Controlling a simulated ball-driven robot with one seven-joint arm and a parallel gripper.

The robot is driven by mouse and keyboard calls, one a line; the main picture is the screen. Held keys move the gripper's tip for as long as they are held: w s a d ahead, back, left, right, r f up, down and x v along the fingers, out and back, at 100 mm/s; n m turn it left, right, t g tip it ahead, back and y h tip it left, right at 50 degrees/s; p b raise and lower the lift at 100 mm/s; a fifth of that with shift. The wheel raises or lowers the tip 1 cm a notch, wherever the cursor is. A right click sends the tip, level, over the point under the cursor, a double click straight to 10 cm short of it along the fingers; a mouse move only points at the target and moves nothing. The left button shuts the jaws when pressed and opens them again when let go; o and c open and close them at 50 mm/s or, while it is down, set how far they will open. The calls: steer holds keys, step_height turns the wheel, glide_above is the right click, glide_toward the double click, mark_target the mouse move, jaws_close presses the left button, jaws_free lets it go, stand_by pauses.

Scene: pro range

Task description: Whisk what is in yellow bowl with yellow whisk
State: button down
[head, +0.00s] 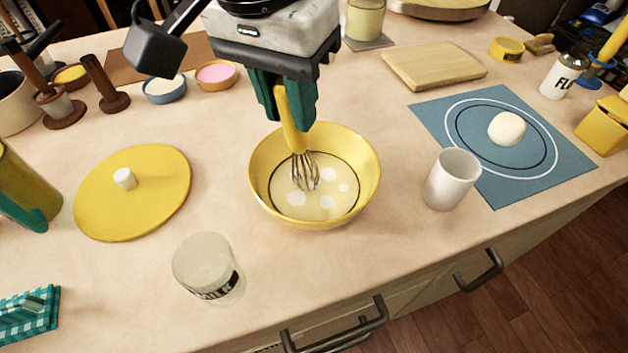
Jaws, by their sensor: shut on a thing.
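The yellow bowl (259,192) stands on the counter in the middle of the head view. It holds a pale cream liquid (318,203) with several white blobs and a dark line around its edge. My gripper (287,108) is above the back of the bowl, with its green fingers shut on the handle of the yellow whisk (293,134). The whisk points down, slightly tilted, and its wire head is inside the bowl at the liquid. Whether the wire tips touch the bowl's bottom cannot be told.
A white cup (452,180) stands close to the bowl's right. A milk jar (207,268) is at the front left, and a yellow lid (133,195) lies at the left. A blue mat (475,172) with dough (507,129) is at the right. Small bowls (166,90) stand behind.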

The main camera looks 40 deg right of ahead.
steer(key=shift+s+d, duration=0.2)
steer(key=shift+d, duration=0.85)
steer(key=shift+w+a, duration=0.2)
steer(key=shift+a, duration=0.35)
steer(key=shift+w+a, duration=0.2)
steer(key=shift+a, duration=0.35)
steer(key=shift+s, duration=0.1)
steer(key=shift+s+d, duration=0.15)
steer(key=shift+d, duration=0.4)
steer(key=shift+s+d, duration=0.15)
steer(key=shift+d, duration=0.4)
steer(key=shift+w+a, duration=0.2)
steer(key=shift+a, duration=0.35)
steer(key=shift+w+a, duration=0.2)
steer(key=shift+a, duration=0.35)
steer(key=shift+s, duration=0.1)
